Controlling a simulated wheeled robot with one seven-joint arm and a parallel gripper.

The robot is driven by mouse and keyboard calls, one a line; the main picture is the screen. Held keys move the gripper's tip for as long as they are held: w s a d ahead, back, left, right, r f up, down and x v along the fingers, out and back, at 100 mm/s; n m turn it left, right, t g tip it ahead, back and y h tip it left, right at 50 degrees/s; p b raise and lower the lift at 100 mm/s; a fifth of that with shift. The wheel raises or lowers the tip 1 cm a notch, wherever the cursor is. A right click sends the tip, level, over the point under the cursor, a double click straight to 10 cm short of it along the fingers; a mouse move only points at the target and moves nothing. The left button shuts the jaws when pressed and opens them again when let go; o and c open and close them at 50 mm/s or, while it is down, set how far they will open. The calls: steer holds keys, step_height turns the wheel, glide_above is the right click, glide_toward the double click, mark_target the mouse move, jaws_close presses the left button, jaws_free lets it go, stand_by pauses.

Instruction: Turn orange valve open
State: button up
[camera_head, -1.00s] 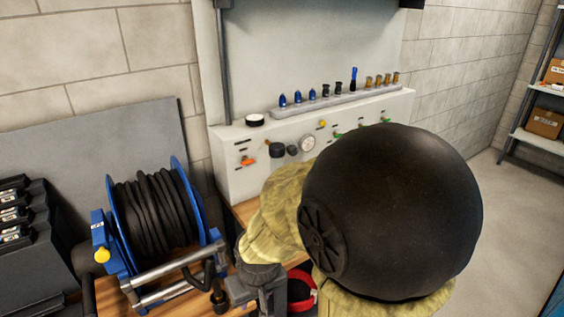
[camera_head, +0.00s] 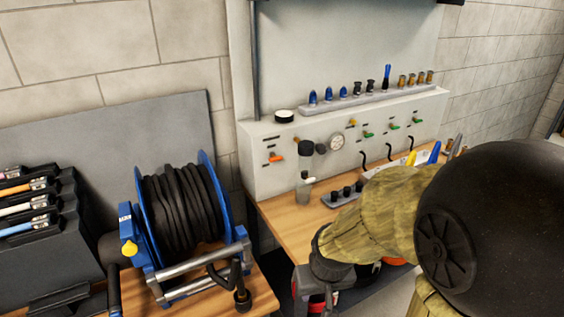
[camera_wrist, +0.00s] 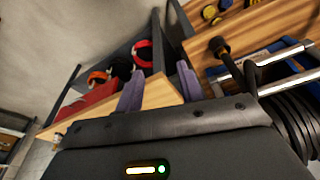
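The valve is not seen in the wrist view.
A blue hose reel (camera_head: 180,215) with black hose stands left of the panel. Green valves (camera_head: 368,134), a gauge (camera_head: 337,142) and black knobs (camera_head: 305,147) sit right of the orange valve. A small bottle (camera_head: 304,190) and black rack (camera_head: 343,196) stand on the wooden bench (camera_head: 285,222).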

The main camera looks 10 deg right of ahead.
steer(key=o, duration=0.4)
steer(key=shift+w, duration=0.2)
steer(key=shift+c, duration=0.2)
steer(key=shift+o, duration=1.4)
steer(key=w+d+t+b, duration=0.2)
steer(key=w+t+b, duration=0.1)
steer(key=w, duration=0.7)
steer(key=w+d+f+t+b, duration=0.1)
steer(key=w+d+t+b, duration=0.1)
steer(key=w, duration=0.9)
steer(key=d+t, duration=0.1)
steer(key=t, duration=0.1)
steer(key=shift+t+b, duration=0.3)
steer(key=shift+b, duration=0.1)
steer(key=w+r+n+t+y+b, duration=0.2)
steer(key=w+t+y+b, duration=0.3)
steer(key=w, duration=0.7)
steer(key=shift+w+d+n+t+y, duration=0.3)
steer(key=shift+w+n+t, duration=0.1)
steer(key=shift+n+t, duration=0.5)
steer(key=p, duration=0.3)
glide_toward(277, 159)
steer(key=x, duration=0.8)
steer(key=shift+w+a, duration=0.1)
steer(key=shift+w, duration=0.15)
